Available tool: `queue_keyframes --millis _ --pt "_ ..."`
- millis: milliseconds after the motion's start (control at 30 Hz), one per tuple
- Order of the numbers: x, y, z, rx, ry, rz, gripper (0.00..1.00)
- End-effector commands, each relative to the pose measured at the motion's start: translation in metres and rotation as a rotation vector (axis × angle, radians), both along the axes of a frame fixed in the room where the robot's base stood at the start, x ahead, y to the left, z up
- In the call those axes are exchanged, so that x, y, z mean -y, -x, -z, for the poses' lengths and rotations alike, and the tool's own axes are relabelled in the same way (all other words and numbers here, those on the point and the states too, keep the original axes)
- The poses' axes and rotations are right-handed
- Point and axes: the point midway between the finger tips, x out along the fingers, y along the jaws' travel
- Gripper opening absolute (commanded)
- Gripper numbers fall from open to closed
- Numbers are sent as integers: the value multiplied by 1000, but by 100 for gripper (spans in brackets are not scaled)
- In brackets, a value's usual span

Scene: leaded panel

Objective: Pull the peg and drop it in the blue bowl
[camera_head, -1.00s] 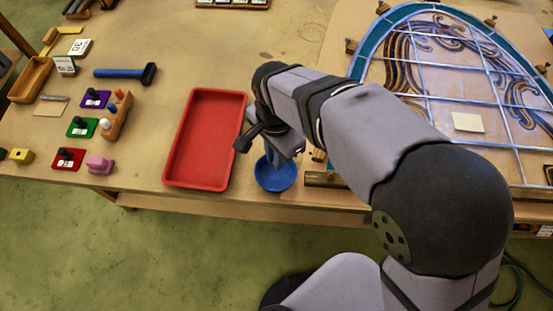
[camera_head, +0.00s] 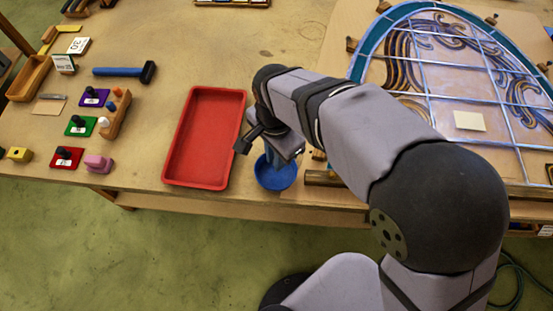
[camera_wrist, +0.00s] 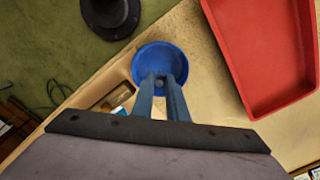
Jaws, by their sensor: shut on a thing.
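The blue bowl (camera_head: 277,183) stands near the front edge of the table, just right of the red tray. It also shows in the wrist view (camera_wrist: 148,58), at the far end of the fingers. My gripper (camera_head: 270,160) is over the bowl, pointing down, with the fingertips (camera_wrist: 160,84) inside the bowl's outline in the wrist view. It is shut on a small grey peg (camera_wrist: 160,83), of which only a rounded bit shows between the tips. The head view hides the peg. I cannot tell the height of the tips above the bowl floor.
The red tray (camera_head: 207,140) lies close to the left of the bowl. The leaded panel (camera_head: 455,75) fills the right side, with a yellow note (camera_head: 469,121) on it.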

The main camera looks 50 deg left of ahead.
Motion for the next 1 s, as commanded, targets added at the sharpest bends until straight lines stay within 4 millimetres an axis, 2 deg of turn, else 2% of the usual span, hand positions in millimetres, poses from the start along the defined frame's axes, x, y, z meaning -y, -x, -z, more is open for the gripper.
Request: queue_keyframes --millis 1000 --pt "0 0 14 0 0 0 0"
